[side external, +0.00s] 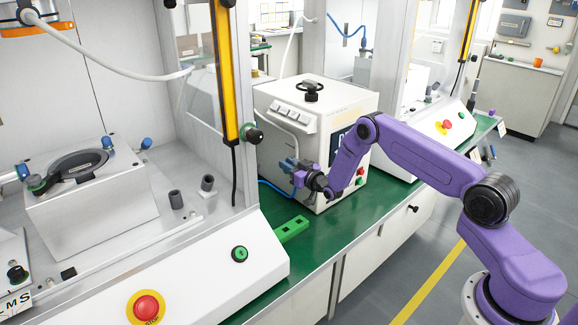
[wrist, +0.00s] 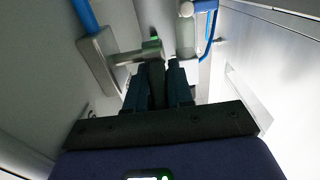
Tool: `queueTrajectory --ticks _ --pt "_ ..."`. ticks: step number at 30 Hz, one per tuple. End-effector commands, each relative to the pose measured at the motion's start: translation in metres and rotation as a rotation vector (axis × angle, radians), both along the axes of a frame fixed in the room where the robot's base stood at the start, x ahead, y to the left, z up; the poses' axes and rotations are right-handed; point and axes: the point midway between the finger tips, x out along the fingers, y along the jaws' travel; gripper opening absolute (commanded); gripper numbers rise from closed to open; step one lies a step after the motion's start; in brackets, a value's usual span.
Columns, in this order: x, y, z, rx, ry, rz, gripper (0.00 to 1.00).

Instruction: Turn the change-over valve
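The change-over valve (side external: 291,163) is on the left side of the white press cabinet (side external: 300,105), with blue fittings and a blue hose. In the wrist view, its grey body (wrist: 97,62) and short grey stem (wrist: 136,54) are ahead of the fingers. A dark, narrow handle (wrist: 157,78) stands between my two fingers, which lie close against both its sides. My gripper (side external: 300,178) is at the valve in the side view, where its fingers are too small to judge. The handle's lower end is hidden between the fingers.
The cabinet has a black knob (side external: 310,90) on top and buttons on its right. A green block (side external: 291,230) lies on the green bench in front. Left is a framed station with a red stop button (side external: 147,307). A pale wall is close on the wrist view's right.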

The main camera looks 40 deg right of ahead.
Motion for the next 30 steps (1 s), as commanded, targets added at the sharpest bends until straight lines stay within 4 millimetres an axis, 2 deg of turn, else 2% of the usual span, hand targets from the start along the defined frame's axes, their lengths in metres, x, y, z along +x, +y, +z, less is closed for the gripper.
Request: queueTrajectory --ticks 11,30 --pt "-0.002 0.0 -0.002 0.0 -0.068 -0.001 0.0" --pt "-0.012 0.0 -0.009 0.0 -0.477 0.0 0.0"
